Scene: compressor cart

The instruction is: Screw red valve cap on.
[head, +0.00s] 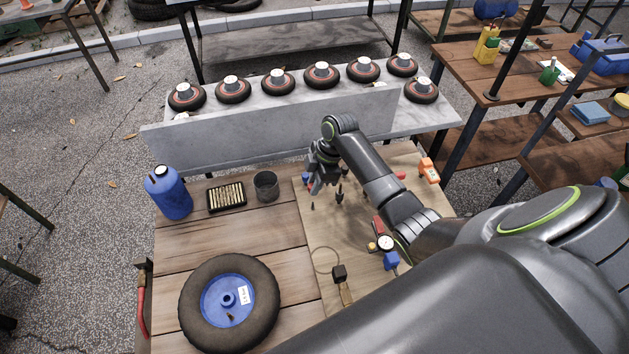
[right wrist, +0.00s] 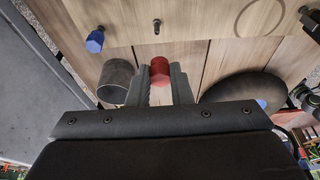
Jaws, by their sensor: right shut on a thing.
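My right gripper (head: 322,184) hangs over the far part of the light wooden board (head: 288,240). In the right wrist view, its fingers (right wrist: 160,80) are shut on a red cap (right wrist: 159,70), held between the tips. A blue cap (right wrist: 95,41) stands apart from it, to the left. A small dark upright stem (right wrist: 157,26) stands on the board beyond the red cap. My left gripper is not in view.
A grey cup (head: 267,186), a box of brass pieces (head: 226,197) and a blue bottle (head: 168,193) stand at the bench's back left. A gauge (head: 386,243) lies on the right. A grey shelf with several small wheels (head: 322,74) runs behind.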

